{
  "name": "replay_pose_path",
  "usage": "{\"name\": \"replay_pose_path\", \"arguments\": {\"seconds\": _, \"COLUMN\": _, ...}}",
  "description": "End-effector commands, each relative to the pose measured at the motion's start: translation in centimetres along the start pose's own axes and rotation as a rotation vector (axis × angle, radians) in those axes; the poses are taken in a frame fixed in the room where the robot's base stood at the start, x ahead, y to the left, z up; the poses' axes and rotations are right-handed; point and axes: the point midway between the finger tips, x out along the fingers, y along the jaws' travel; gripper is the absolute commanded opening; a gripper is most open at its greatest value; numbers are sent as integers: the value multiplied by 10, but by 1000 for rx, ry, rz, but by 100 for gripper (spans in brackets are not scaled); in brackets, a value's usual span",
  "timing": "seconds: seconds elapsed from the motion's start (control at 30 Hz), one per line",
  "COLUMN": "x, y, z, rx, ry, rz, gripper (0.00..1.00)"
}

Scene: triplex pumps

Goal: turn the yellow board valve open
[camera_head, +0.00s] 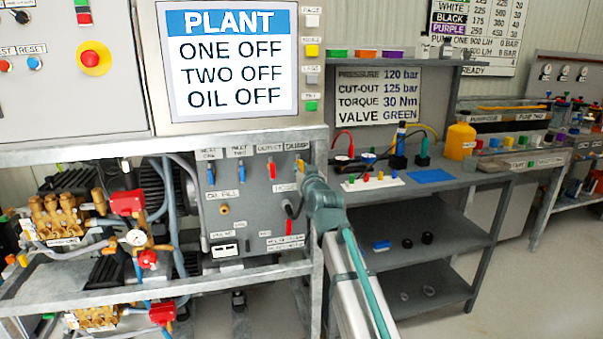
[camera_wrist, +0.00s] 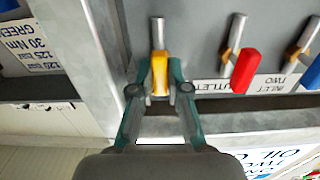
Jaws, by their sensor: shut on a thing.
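The yellow board valve (camera_wrist: 159,70) is the end one in a row on the grey board. In the wrist view its yellow lever sits between my two teal fingers and lines up with a silver pipe stub. My gripper (camera_wrist: 160,80) is shut on this lever, one finger on each side. In the head view my gripper (camera_head: 312,182) is at the board's right edge, and a bit of the yellow lever (camera_head: 300,165) shows above it. The fingers hide part of the valve.
A red-handled valve (camera_wrist: 245,72) and a blue-handled valve (camera_wrist: 313,75) stand beside it. A grey frame post (camera_head: 317,150) is close to my gripper. A plant screen (camera_head: 228,62) reads ONE OFF, TWO OFF, OIL OFF. A grey bench (camera_head: 400,200) stands to the right.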

Motion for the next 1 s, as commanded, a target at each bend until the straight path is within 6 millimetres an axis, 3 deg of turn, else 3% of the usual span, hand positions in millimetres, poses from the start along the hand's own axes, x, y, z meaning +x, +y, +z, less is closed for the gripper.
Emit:
{"name": "replay_pose_path", "arguments": {"seconds": 0.53, "x": 0, "y": 0, "z": 0, "rx": -28, "ry": -1, "rz": 0, "gripper": 0}}
{"name": "replay_pose_path", "arguments": {"seconds": 0.57, "x": 0, "y": 0, "z": 0, "rx": -28, "ry": -1, "rz": 0, "gripper": 20}}
{"name": "replay_pose_path", "arguments": {"seconds": 0.7, "x": 0, "y": 0, "z": 0, "rx": -27, "ry": -1, "rz": 0, "gripper": 41}}
{"name": "replay_pose_path", "arguments": {"seconds": 1.0, "x": -1, "y": 0, "z": 0, "rx": -25, "ry": 0, "rz": 0, "gripper": 41}}
